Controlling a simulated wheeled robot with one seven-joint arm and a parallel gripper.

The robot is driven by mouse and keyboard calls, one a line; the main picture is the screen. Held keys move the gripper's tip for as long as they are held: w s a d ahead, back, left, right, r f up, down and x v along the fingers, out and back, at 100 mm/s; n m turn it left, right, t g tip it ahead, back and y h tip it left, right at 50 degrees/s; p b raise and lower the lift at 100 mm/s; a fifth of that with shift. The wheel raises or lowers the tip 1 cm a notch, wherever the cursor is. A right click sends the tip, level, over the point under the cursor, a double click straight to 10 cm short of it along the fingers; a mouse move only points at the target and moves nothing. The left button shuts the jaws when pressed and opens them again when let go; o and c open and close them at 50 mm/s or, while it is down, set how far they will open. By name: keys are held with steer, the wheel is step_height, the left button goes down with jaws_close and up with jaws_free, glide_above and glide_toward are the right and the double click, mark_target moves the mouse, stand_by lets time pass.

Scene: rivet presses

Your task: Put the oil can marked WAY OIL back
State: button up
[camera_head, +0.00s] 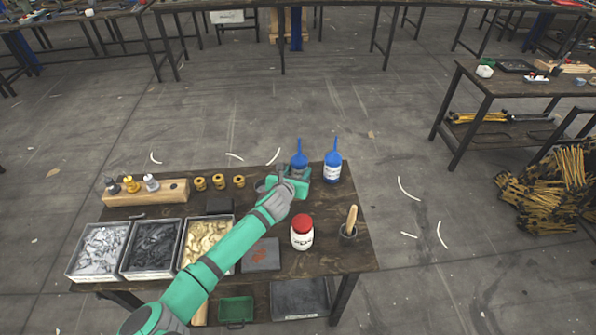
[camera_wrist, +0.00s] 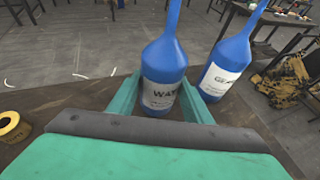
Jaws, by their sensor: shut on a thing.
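The oil can marked WAY OIL is a blue bottle with a long spout and a white label; "WAY" reads on it in the wrist view (camera_wrist: 165,75). In the head view the can (camera_head: 299,159) stands upright at the table's back edge. My gripper (camera_head: 290,182) is shut on its lower body, with a green finger on each side in the wrist view (camera_wrist: 160,100). A second blue can (camera_wrist: 230,65), its label partly readable as "GEA", stands close on the right; it also shows in the head view (camera_head: 333,161). The held can's base is hidden, so I cannot tell whether it touches the table.
On the table (camera_head: 345,255) are a red-lidded jar (camera_head: 302,233), a pot with a wooden handle (camera_head: 350,223), several yellow rings (camera_head: 219,182), a wooden block with small bottles (camera_head: 145,192) and grey bins (camera_head: 152,247). The second can leaves little room on the right.

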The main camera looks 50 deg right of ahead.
steer(key=o, duration=1.2)
steer(key=shift+f, duration=0.1)
steer(key=shift+o, duration=0.2)
steer(key=shift+a+r, duration=0.3)
steer(key=shift+a, duration=0.1)
steer(key=v, duration=1.1)
steer(key=shift+s, duration=0.25)
